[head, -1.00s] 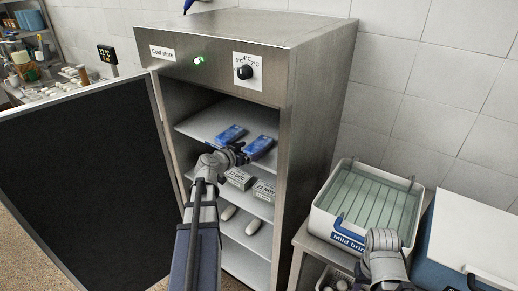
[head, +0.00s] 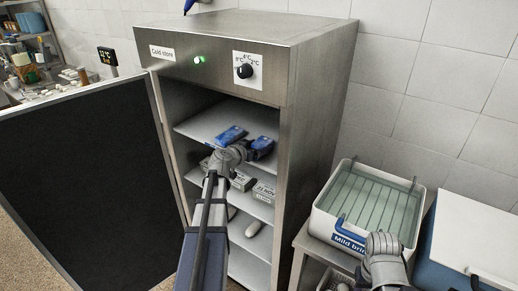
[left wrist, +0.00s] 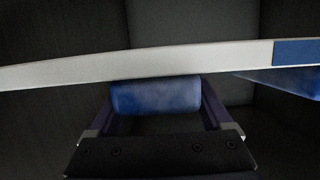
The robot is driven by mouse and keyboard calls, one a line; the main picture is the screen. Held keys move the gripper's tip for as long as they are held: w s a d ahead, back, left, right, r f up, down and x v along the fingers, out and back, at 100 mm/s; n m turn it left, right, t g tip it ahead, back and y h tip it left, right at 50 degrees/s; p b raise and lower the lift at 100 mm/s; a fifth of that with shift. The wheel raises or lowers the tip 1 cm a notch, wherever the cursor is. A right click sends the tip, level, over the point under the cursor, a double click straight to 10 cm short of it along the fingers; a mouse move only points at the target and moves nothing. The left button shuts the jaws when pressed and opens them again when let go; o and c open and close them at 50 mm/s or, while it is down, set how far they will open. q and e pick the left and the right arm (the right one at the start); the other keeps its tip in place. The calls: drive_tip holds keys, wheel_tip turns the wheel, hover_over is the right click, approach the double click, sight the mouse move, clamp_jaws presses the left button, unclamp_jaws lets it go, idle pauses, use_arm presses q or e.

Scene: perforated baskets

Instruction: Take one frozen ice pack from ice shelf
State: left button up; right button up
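Two blue ice packs lie on the upper shelf (head: 205,125) of the open cold store. The left pack (head: 231,134) lies free. The right pack (head: 262,143) is at my left gripper (head: 258,153), which partly hides it. In the left wrist view the end of a blue pack (left wrist: 155,96) sits between my two fingers, which stand wide apart on either side of it. I see no clear grip on it. Another bit of blue pack (left wrist: 290,82) shows at the right. My right arm's wrist shows at the lower right; its fingers are not visible.
The shelf's pale front edge (left wrist: 150,62) crosses the left wrist view close to the fingers. Boxes (head: 264,191) lie on the shelf below. The open dark door (head: 85,190) stands left. A brine tub (head: 325,222) and a blue cooler (head: 440,250) are at right.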

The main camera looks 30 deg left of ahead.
use_arm(q)
drive_tip(key=c, duration=1.2)
drive_tip(key=shift+o, duration=0.2)
